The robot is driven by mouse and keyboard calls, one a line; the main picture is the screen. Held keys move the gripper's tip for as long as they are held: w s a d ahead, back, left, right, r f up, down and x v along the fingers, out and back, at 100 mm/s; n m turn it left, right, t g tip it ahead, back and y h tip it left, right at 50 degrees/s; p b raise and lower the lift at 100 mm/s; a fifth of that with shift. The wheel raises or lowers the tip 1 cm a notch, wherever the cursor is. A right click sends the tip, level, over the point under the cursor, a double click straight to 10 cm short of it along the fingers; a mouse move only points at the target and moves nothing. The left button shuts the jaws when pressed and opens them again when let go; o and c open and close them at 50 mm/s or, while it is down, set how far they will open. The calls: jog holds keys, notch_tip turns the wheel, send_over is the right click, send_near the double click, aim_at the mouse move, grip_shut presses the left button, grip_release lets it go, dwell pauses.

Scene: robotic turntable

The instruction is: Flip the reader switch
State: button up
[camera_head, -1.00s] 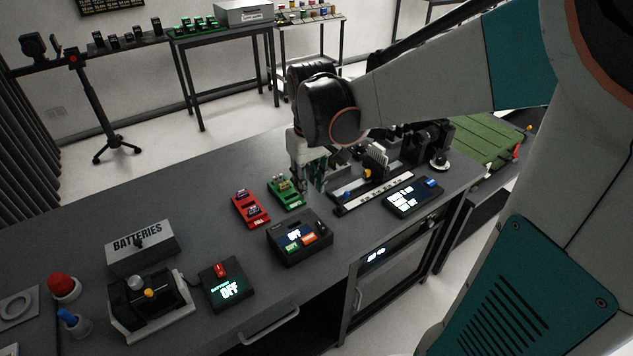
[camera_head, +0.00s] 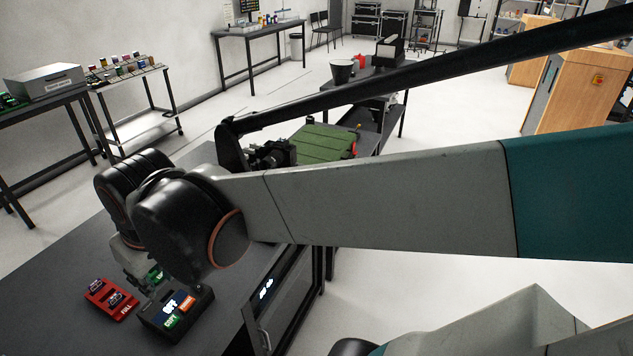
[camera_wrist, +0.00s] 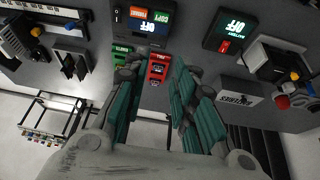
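The reader is a black box (camera_head: 176,312) with a lit screen reading OFF and orange and green buttons, at the lower left of the head view. In the wrist view the reader (camera_wrist: 148,22) is at the top middle, with a small black rocker switch (camera_wrist: 117,15) at its left end. In the head view my arm mostly hides the gripper and part of the reader.
A red tray (camera_head: 111,299) marked FULL lies beside the reader, and a green tray (camera_wrist: 121,50) is next to it. A battery box (camera_wrist: 230,30) with a red switch reads OFF. A battery holder (camera_wrist: 240,99) and a red button (camera_wrist: 283,102) are at the right.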

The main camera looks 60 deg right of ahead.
jog(key=shift+s+a+t+b, duration=0.25)
jog(key=shift+s+a+t, duration=0.4)
jog(key=shift+s, duration=0.35)
jog(key=shift+s+a+t+b, duration=0.2)
jog(key=shift+s+a+t, duration=0.25)
jog(key=shift+s+a, duration=0.4)
jog(key=shift+s+f+y, duration=0.1)
jog(key=shift+s+y, duration=0.1)
jog(key=shift+y, duration=0.1)
